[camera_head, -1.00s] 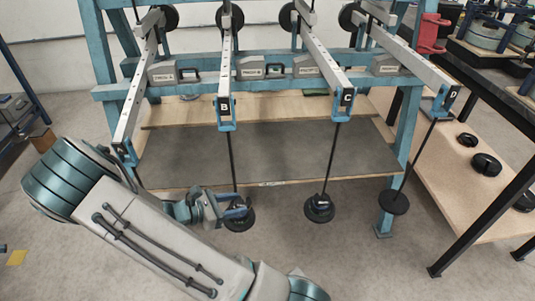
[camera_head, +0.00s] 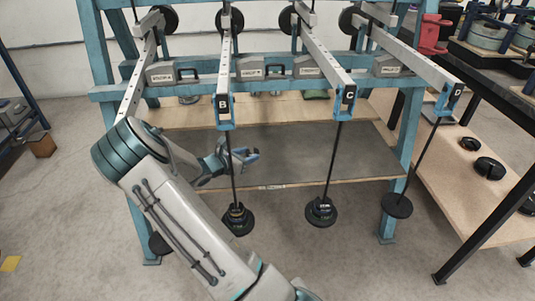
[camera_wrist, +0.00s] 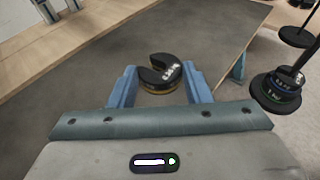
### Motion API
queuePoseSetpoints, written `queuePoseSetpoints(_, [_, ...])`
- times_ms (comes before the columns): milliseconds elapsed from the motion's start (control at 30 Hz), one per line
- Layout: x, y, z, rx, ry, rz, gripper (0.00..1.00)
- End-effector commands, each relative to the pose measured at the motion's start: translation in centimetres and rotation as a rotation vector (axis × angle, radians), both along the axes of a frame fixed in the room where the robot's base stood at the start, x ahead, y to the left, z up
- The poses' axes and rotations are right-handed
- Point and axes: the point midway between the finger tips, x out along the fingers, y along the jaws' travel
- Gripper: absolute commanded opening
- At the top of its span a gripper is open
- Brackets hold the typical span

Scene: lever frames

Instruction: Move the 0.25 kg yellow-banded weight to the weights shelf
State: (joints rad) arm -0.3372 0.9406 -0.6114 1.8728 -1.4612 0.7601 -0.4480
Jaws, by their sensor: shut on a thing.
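My gripper (camera_head: 250,157) is shut on a black slotted weight (camera_wrist: 160,72) with a yellow band low on its side. In the wrist view the weight sits between the two blue fingertips (camera_wrist: 160,88), slot toward the left, with white lettering too small to read. In the head view the gripper is beside the rod of hanger B, well above the weight stack (camera_head: 238,220) on that hanger; the held weight is hard to make out there. A wooden shelf (camera_head: 448,170) at the right carries loose black weights (camera_head: 488,168). No label marks it as the weights shelf.
Hanger C (camera_head: 321,212) carries dark weights, and the hanger under lever D (camera_head: 397,206) has a disc at its foot. A blue frame post (camera_head: 398,165) and a black table leg (camera_head: 490,235) stand at the right. The grey-topped board (camera_head: 310,155) behind the hangers is bare.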

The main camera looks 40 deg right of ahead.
Motion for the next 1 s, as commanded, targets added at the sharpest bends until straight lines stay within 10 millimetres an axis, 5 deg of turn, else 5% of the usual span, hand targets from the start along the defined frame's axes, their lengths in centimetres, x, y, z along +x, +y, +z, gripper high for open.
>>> queuePoseSetpoints(100, [-0.8,-4.8,-0.9,-0.001,0.0,-0.077,0.1])
queuePoseSetpoints(300, [-1.7,-8.3,-1.5,-0.001,-0.001,-0.131,0.1])
queuePoseSetpoints(1000, [-1.9,-8.9,-10.4,0.0,0.001,-0.142,0.1])
